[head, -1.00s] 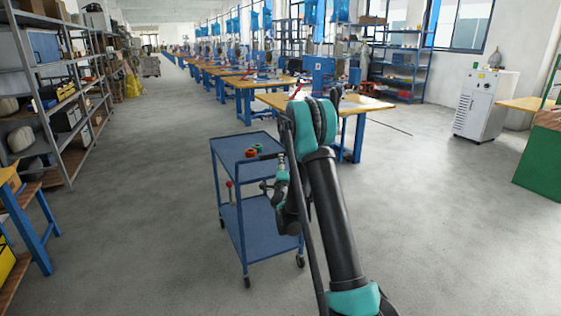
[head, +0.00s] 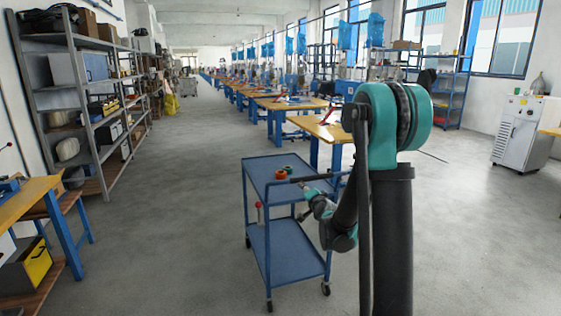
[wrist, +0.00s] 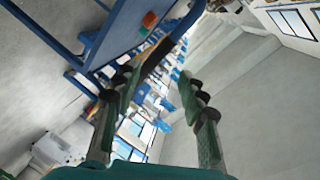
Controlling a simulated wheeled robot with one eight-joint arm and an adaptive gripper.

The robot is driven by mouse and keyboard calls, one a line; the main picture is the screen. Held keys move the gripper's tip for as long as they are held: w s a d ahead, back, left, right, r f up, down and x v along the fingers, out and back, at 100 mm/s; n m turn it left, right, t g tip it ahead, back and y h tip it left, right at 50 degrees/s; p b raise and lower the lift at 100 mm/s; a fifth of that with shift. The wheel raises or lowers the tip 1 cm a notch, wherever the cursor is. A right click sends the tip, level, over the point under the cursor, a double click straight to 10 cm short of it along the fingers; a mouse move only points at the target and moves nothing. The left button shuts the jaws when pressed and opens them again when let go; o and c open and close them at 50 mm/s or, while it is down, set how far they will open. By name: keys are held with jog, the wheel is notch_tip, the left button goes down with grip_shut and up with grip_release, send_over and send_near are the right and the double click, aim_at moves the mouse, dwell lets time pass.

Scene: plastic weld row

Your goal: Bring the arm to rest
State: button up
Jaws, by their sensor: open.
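My gripper (wrist: 158,88) is open in the wrist view, with its two fingers apart and nothing between them. In the head view my arm rises at the right and folds back down. On the trolley's top lie an orange-red ring-like piece (head: 281,174) and a green one (head: 288,169). The orange piece also shows in the wrist view (wrist: 149,19).
Grey shelving (head: 88,110) lines the left wall, with a wooden-topped bench (head: 30,198) in front. A row of benches (head: 325,128) runs back on the right. A white cabinet (head: 520,135) stands at far right. The floor left of the trolley is clear.

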jog(key=s+d+f+n+g+h, duration=0.1)
jog(key=s+d+f+n+g, duration=0.2)
jog(key=s, duration=1)
jog(key=s+d+f+n+g+h, duration=0.1)
jog(key=s+d+f+n+g, duration=0.2)
jog(key=s, duration=1)
jog(key=s+d+f+n+g+h, duration=0.1)
jog(key=s+f+n+g, duration=0.3)
jog(key=s, duration=1)
notch_tip(320, 180, down, 2)
jog(key=shift+d+f+g, duration=0.1)
jog(key=shift+d+g, duration=0.5)
jog(key=shift+d, duration=0.3)
jog(key=shift+c, duration=0.6)
